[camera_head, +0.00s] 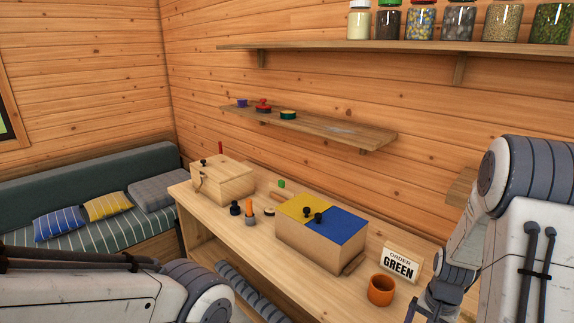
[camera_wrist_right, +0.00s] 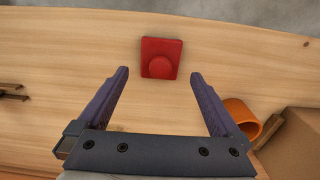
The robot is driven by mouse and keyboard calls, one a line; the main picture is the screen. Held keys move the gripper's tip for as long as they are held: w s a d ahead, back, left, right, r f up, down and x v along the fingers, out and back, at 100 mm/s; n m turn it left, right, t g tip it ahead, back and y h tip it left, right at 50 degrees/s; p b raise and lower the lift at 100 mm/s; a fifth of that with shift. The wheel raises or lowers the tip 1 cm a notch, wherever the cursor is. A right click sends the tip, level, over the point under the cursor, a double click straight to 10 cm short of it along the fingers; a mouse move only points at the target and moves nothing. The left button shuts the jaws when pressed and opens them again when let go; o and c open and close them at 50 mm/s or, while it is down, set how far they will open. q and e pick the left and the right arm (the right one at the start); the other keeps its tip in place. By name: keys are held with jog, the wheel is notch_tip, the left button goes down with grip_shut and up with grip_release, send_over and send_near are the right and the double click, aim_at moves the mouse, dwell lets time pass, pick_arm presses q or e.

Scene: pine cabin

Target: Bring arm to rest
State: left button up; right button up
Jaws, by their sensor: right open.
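My right gripper (camera_wrist_right: 157,76) is open and empty above the table in the right wrist view. Its two fingers stand wide apart. A red square block with a round button on top (camera_wrist_right: 161,58) lies just beyond and between the fingertips, apart from them. In the head view my right arm comes down at the right edge, and its dark wrist end (camera_head: 436,297) is beside the orange cup (camera_head: 381,290). My left arm crosses the bottom left of the head view; its gripper is out of the picture.
The wooden table (camera_head: 300,273) holds a box with yellow and blue lids (camera_head: 318,248), a pale wooden box (camera_head: 224,184) and an "ORDER GREEN" sign (camera_head: 399,262). A small shelf (camera_head: 350,128) with stamps and a long jar shelf (camera_head: 400,46) line the wall. A cushioned bench (camera_head: 75,225) is at left.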

notch_tip(320, 180, down, 5)
jog(key=shift+r, duration=1.9)
jog(key=shift+f, duration=0.1)
